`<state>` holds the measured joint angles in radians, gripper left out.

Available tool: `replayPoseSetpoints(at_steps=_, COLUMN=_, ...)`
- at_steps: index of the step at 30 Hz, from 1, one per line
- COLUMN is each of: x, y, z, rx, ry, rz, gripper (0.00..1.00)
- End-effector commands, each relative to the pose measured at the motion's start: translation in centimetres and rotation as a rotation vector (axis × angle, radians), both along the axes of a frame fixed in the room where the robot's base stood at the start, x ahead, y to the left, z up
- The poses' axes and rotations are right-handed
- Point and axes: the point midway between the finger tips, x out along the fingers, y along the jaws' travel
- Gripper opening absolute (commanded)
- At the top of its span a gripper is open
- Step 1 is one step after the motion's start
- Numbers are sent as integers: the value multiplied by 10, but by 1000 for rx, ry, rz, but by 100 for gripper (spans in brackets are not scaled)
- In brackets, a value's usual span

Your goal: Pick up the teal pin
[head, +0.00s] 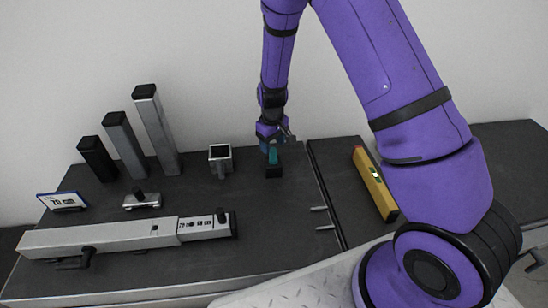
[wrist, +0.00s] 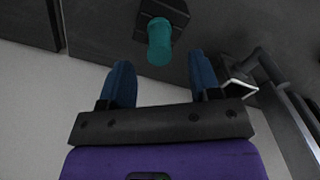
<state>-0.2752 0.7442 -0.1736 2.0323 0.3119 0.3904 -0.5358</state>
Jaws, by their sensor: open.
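The teal pin (wrist: 159,44) is a short cylinder standing in a small black block (wrist: 163,12), seen in the wrist view just beyond the fingertips. In the head view the teal pin (head: 273,154) sits on the black block (head: 274,171) on the dark table, partly covered by my gripper. My gripper (wrist: 160,72) has two blue fingers, open, with the pin ahead of the gap between them and nothing held. In the head view my gripper (head: 274,143) is at the pin's upper end; whether it touches cannot be told.
A square metal tube bracket (head: 221,160) stands left of the pin. Several upright posts (head: 156,130) stand farther left. A long metal bar (head: 125,236) lies in front. A yellow level (head: 375,184) lies right, past a table seam. The wall is close behind.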

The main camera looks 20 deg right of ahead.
Motion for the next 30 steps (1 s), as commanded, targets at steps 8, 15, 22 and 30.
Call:
replayPoseSetpoints(at_steps=8, x=-2, y=-2, z=-28, rx=0, ry=3, rz=0, gripper=57)
replayPoseSetpoints(at_steps=15, x=-1, y=-2, z=-52, rx=0, ry=-1, rz=-1, gripper=57)
replayPoseSetpoints(at_steps=22, x=-1, y=-2, z=-54, rx=0, ry=-1, rz=-1, gripper=57)
replayPoseSetpoints(at_steps=30, x=-1, y=-2, z=-54, rx=0, ry=-1, rz=0, gripper=3)
